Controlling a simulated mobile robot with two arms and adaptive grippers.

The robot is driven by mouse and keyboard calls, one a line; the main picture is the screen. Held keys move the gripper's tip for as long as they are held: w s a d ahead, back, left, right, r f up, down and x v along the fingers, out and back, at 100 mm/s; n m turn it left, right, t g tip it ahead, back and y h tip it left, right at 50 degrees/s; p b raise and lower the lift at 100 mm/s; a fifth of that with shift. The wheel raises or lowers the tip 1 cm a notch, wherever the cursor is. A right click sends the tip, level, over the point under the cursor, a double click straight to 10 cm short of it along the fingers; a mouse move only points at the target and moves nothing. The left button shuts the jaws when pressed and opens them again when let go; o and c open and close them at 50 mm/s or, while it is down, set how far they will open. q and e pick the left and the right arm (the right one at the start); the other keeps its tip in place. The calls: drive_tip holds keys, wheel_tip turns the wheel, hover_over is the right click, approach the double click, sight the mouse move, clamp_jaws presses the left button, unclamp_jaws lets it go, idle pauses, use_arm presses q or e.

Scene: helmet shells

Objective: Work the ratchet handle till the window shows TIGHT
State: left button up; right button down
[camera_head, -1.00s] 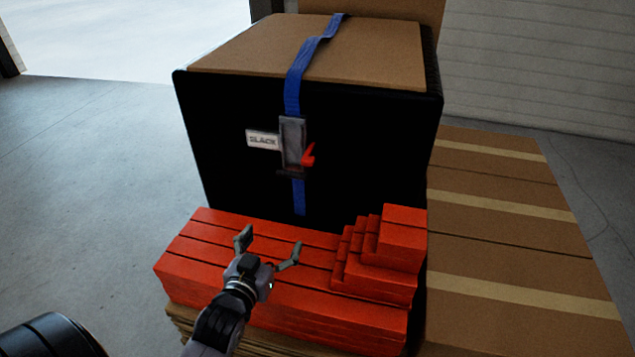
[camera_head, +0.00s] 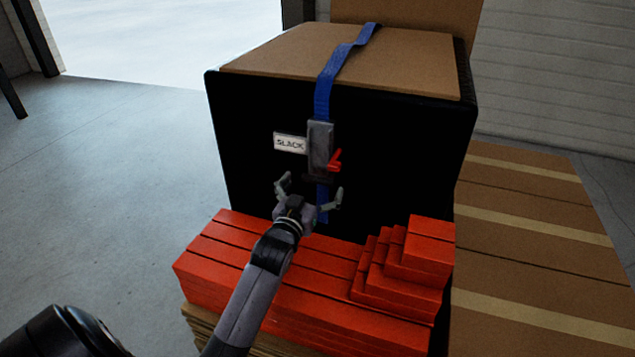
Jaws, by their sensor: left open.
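The ratchet (camera_head: 320,146) is a grey body on a blue strap (camera_head: 323,95) that runs down the front of a black crate (camera_head: 250,140). Its red handle (camera_head: 335,160) sticks out at the lower right of the body. The window (camera_head: 290,143), a white plate left of the ratchet, reads SLACK. My left gripper (camera_head: 310,190) is open and empty just below the ratchet, its fingers spread to either side of the lower strap. I cannot tell how far it is from the crate front. My right gripper is not in view.
Red stepped blocks (camera_head: 430,250) stand at the crate's front right, on a layer of red boxes (camera_head: 225,255) under my left arm. Brown cartons (camera_head: 530,240) with tan tape lie to the right. Grey floor (camera_head: 130,180) is clear at left.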

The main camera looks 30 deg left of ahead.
use_arm(q)
drive_tip(key=shift+x, duration=1.5)
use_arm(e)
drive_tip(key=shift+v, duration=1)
use_arm(q)
drive_tip(key=c, duration=1.7)
